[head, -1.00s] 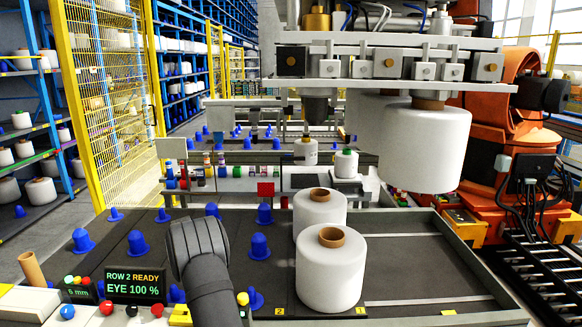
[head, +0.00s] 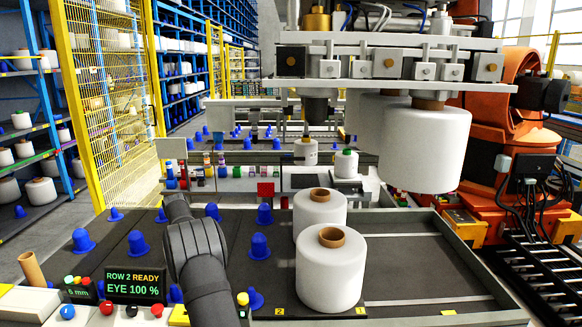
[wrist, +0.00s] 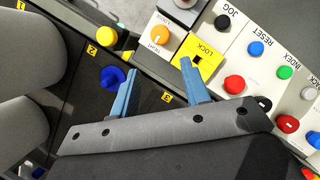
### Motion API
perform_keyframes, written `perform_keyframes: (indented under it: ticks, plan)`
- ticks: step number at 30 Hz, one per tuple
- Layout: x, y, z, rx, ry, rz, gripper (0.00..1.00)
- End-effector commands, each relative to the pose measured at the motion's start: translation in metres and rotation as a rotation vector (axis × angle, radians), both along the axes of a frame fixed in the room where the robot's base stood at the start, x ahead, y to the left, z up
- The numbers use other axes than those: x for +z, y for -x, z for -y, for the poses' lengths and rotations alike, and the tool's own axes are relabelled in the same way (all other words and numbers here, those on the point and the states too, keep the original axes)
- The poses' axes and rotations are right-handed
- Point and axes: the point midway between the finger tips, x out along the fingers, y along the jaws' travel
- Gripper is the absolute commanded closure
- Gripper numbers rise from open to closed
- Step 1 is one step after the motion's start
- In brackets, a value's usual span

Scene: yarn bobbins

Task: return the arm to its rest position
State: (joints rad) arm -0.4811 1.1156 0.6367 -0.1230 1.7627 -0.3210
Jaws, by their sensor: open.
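My gripper (wrist: 160,66) shows in the wrist view with its two blue fingers wide apart and nothing between them. It hangs over the border between the dark bobbin deck (wrist: 85,100) and the control panel (wrist: 213,43). The yellow LOCK plate (wrist: 196,62) is close beyond the right fingertip; I cannot tell the height between them. A blue cone (wrist: 112,77) is beside the left finger. In the head view my dark arm rises from the bottom edge, and a link now shows behind its joint; my gripper is not visible there.
Two white bobbins (head: 330,275) (head: 320,210) stand on the deck right of my arm. Several blue cones, such as one (head: 260,246), stand around it. A machine head holds a hanging bobbin (head: 425,150). The deck's right side (head: 405,260) is mostly clear.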

Motion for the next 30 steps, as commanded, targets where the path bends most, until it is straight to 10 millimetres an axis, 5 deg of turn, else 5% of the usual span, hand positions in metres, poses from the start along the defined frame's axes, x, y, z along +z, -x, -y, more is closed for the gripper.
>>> perform_keyframes:
  ticks: [20, 30]
  plan:
    - [-0.126, 0.037, 0.038, -0.002, 0.002, -0.004, 0.57]
    - [-0.125, 0.034, 0.040, -0.346, -0.001, 0.000, 0.57]
